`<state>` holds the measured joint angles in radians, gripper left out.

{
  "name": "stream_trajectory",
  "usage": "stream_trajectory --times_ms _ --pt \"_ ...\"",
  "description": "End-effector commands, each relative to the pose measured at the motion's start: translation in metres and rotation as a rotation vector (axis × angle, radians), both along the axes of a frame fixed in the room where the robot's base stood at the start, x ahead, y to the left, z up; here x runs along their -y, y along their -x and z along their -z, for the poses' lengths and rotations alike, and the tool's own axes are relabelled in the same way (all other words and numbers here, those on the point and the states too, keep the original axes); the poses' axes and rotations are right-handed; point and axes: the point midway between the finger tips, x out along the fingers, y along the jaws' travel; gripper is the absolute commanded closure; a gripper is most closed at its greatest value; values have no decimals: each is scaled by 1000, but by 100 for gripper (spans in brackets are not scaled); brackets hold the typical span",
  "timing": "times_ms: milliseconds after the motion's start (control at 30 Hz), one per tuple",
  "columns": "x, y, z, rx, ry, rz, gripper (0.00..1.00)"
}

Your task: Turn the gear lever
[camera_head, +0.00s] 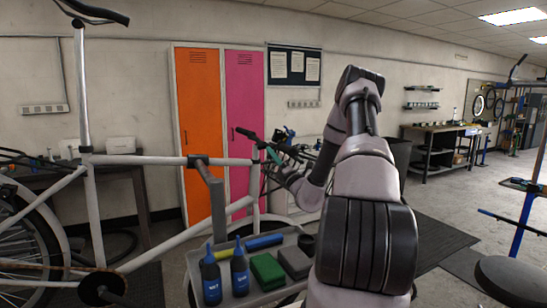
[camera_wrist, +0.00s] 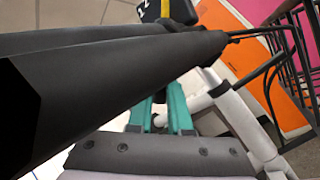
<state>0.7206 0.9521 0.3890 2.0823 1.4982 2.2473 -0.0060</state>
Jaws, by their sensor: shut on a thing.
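In the wrist view, my gripper (camera_wrist: 162,112) reaches up behind a large black handlebar grip (camera_wrist: 130,75), which hides the fingertips. A black part with a yellow stripe and white marks (camera_wrist: 167,12), which looks like the gear lever's housing, shows just beyond the grip. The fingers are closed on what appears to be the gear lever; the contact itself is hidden.
Orange (camera_head: 199,120) and pink (camera_head: 244,95) lockers stand behind.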

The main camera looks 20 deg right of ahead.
Motion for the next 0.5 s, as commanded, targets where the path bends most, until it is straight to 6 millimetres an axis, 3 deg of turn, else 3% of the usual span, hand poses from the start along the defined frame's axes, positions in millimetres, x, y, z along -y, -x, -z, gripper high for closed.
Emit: stream_trajectory --times_ms 500 --pt "-1 1 -1 -4 -41 -1 100"
